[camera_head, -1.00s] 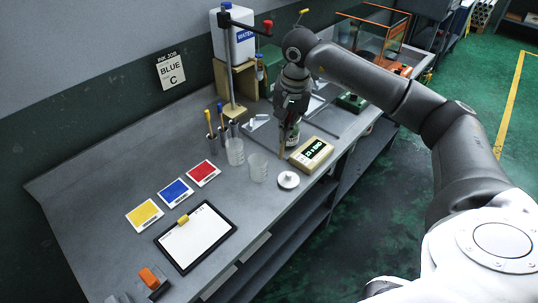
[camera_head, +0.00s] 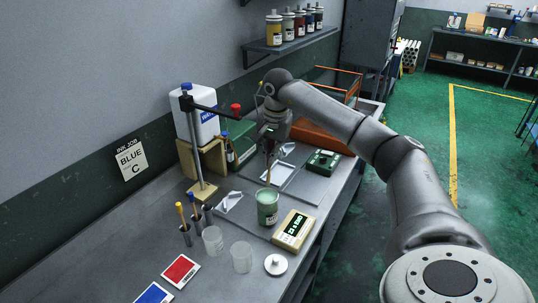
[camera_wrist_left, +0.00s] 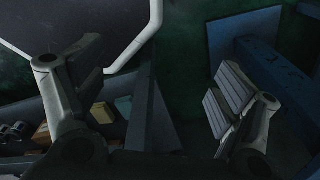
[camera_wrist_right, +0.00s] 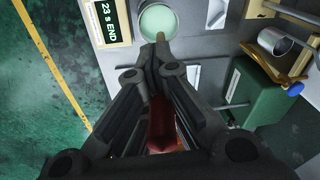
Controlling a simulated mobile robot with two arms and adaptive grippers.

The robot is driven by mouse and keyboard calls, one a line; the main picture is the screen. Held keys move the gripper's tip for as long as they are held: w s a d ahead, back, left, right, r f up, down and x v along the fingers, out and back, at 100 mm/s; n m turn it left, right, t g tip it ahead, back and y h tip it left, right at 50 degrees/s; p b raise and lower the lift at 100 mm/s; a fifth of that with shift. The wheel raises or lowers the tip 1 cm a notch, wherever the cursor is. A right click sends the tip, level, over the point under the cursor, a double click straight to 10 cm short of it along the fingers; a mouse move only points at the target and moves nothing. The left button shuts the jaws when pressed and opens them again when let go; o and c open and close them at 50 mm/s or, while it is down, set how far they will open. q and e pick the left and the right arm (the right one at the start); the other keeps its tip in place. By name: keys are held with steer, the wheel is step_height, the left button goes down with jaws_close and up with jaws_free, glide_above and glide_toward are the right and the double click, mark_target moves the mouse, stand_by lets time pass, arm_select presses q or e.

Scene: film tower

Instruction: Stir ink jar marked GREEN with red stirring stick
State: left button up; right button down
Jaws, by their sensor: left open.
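The open jar (camera_head: 267,208) has a green label and holds pale green ink. It stands on the bench beside the timer, and its round mouth shows in the right wrist view (camera_wrist_right: 158,18). My right gripper (camera_head: 270,140) is above the jar, shut on the stirring stick (camera_head: 268,171). The stick's red part (camera_wrist_right: 162,125) is between the fingers, and its tan end points down at the jar mouth. I cannot tell how deep the tip reaches. My left gripper (camera_wrist_left: 160,95) is open and empty, away from the bench.
A timer (camera_head: 292,230) stands close right of the jar; it reads "23 s END" in the right wrist view. A white lid (camera_head: 278,264) and clear beakers (camera_head: 241,257) are in front. A stand (camera_head: 200,150) with a red-knobbed arm rises to the left.

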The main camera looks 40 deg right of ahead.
steer(key=shift+f+b, duration=0.3)
steer(key=shift+f, duration=0.4)
steer(key=shift+w+f+b, duration=0.1)
steer(key=shift+f+b, duration=0.2)
steer(key=shift+f, duration=0.05)
arm_select(q)
step_height(320, 180, down, 7)
steer(key=w+b, duration=0.2)
steer(key=b, duration=0.3)
steer(key=shift+w, duration=0.15)
arm_select(e)
steer(key=shift+w+d+f, duration=0.1)
steer(key=shift+w+f, duration=0.05)
steer(key=shift+f, duration=1.55)
steer(key=shift+w+a+f, duration=0.1)
steer(key=shift+w+f, duration=0.1)
steer(key=shift+f, duration=1.45)
steer(key=shift+w+d+f, duration=0.1)
steer(key=shift+w+f, duration=0.05)
steer(key=shift+f, duration=1.55)
arm_select(q)
steer(key=shift+d+f, duration=0.1)
